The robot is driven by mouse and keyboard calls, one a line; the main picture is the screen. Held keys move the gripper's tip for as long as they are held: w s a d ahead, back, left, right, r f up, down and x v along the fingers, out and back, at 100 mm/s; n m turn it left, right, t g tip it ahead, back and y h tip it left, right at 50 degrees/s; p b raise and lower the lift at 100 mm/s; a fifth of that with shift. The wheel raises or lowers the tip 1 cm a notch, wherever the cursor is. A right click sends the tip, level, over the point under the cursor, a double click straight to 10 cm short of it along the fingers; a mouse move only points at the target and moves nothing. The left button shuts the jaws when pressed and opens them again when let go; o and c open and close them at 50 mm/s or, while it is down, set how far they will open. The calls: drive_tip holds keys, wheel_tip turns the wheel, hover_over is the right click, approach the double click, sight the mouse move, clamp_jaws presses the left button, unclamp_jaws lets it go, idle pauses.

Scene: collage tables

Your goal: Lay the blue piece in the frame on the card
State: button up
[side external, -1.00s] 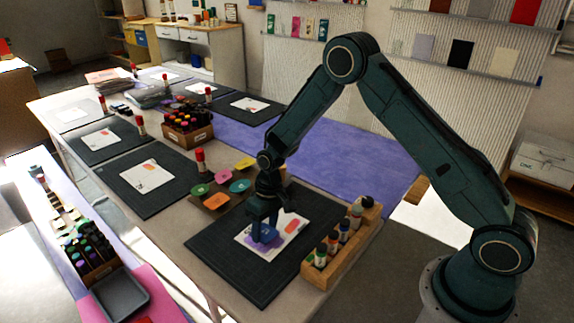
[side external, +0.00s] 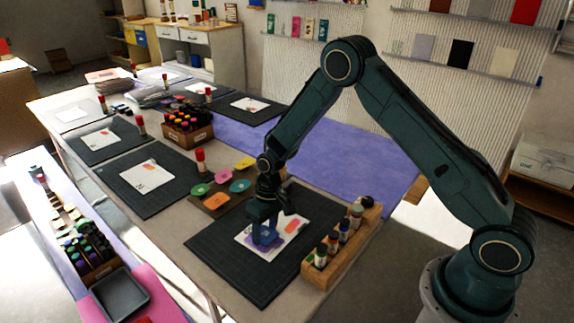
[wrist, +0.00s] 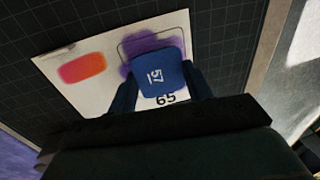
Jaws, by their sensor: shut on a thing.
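The blue piece (wrist: 158,75) is a rounded block with white digits on its face. My gripper (wrist: 163,88) is shut on it, one finger on each side. The white card (wrist: 105,62) lies below on a dark cutting mat. It bears an orange-pink patch (wrist: 82,67), a purple smear (wrist: 135,65) and a thin outlined frame (wrist: 121,45). The piece covers much of the frame and smear; I cannot tell whether it touches the card. The printed number 65 shows just below it. In the side view my gripper (side external: 265,230) is over the card's left part.
A wooden rack of small bottles (side external: 340,245) stands close to the right of the mat (side external: 225,245). A wooden board with several coloured pads (side external: 216,201) lies behind it. A red-capped stick (side external: 200,162) stands further back. The mat's left part is clear.

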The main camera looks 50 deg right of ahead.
idle(0.3)
drive_tip(key=o, duration=0.8)
drive_tip(key=shift+r, duration=3.5)
